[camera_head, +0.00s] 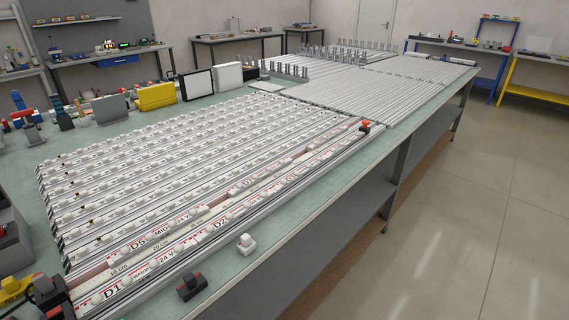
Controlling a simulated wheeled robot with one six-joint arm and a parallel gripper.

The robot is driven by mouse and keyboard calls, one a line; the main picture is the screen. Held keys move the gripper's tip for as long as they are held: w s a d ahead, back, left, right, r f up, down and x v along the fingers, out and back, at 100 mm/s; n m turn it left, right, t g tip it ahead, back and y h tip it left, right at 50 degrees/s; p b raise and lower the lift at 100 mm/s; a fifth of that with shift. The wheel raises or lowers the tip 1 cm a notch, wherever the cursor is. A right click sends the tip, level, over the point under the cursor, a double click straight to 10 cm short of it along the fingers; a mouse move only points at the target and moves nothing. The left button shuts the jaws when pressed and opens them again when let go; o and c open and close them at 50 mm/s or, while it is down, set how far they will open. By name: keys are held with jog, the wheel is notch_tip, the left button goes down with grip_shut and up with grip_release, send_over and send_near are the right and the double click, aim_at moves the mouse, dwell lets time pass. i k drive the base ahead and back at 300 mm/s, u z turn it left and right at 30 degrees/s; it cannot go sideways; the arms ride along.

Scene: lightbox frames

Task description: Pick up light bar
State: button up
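Many long light bars (200,170) lie side by side in parallel rows on a pale green workbench (405,127). They carry rows of small white domes. Which single bar the task means cannot be told. My gripper is not in view.
A small white part (246,244) and a dark clamp-like part (191,286) lie at the front edge. Black, white and yellow cases (156,96) stand behind the bars at left. Plain grey bars (340,88) and upright posts fill the far end. Floor at right is clear.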

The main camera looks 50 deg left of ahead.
aim_at(236, 190)
jog(key=u, duration=0.3)
jog(key=i, duration=0.85)
jog(key=u, duration=1.4)
jog(key=i, duration=0.65)
jog(key=u, duration=0.7)
